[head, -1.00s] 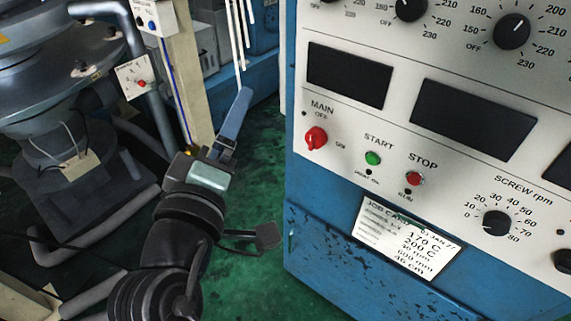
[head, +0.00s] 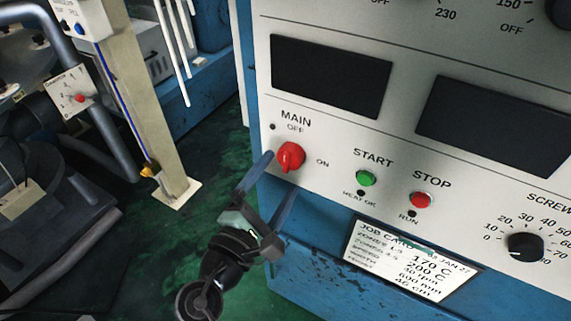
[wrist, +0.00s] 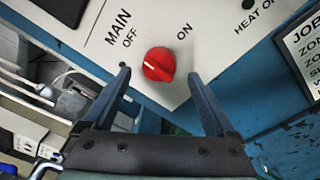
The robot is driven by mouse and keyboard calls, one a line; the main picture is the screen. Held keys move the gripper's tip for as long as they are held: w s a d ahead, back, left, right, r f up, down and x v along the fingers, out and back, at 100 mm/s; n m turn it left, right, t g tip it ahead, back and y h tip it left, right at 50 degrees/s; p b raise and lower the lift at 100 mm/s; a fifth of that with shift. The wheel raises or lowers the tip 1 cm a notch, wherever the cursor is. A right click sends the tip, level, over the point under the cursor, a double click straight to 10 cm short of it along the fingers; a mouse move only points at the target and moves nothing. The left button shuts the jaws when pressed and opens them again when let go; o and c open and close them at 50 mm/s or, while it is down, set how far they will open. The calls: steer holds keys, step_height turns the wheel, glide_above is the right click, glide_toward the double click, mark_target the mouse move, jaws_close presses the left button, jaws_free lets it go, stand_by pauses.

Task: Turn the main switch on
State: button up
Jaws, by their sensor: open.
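The main switch is a red rotary knob (head: 291,156) at the lower left of the control panel, with OFF printed above it and ON to its right. In the wrist view the red knob (wrist: 158,64) lies ahead of the gap between my fingers, and its pale pointer line is turned toward the OFF side. My gripper (head: 277,178) is open and empty, just below and in front of the knob. In the wrist view the two fingers of my gripper (wrist: 162,76) stand on either side of the knob, apart from it.
A green START button (head: 365,178) and a red STOP button (head: 421,200) sit right of the knob. A job card (head: 408,258) hangs below them. A screw speed dial (head: 524,247) is further right. A beige post (head: 150,110) stands left; green floor lies between.

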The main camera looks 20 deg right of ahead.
mark_target(286, 166)
steer(key=shift+x, duration=1.95)
steer(key=c, duration=1.4)
